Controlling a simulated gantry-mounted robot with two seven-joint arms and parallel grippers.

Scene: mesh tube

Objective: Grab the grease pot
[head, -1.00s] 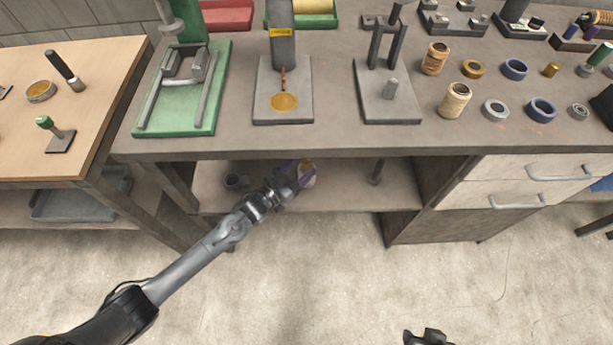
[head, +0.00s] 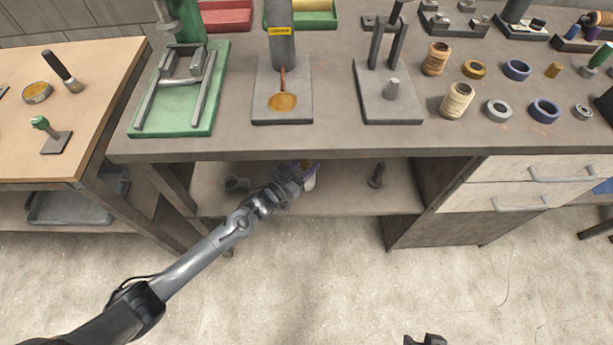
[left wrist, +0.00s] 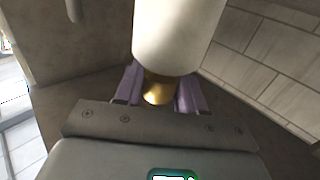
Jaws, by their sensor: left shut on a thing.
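The grease pot (head: 310,180) is a small pale cylinder at the lower shelf under the workbench, partly hidden by my left gripper in the head view. In the left wrist view it is a large white cylinder (left wrist: 178,35) with a gold part at its near end. My left gripper (head: 303,174) reaches in from the front left. Its purple fingers (left wrist: 160,90) are on both sides of the gold part, shut on the pot. Whether the pot touches the shelf cannot be told. A dark piece of my right gripper (head: 425,340) shows at the bottom edge; its fingers are unclear.
The workbench top (head: 335,138) overhangs the shelf (head: 345,200). A dark upright peg (head: 377,175) stands right of the pot, and a grey ring-like part (head: 236,184) lies left. A drawer cabinet (head: 440,215) closes the right side. The floor in front is clear.

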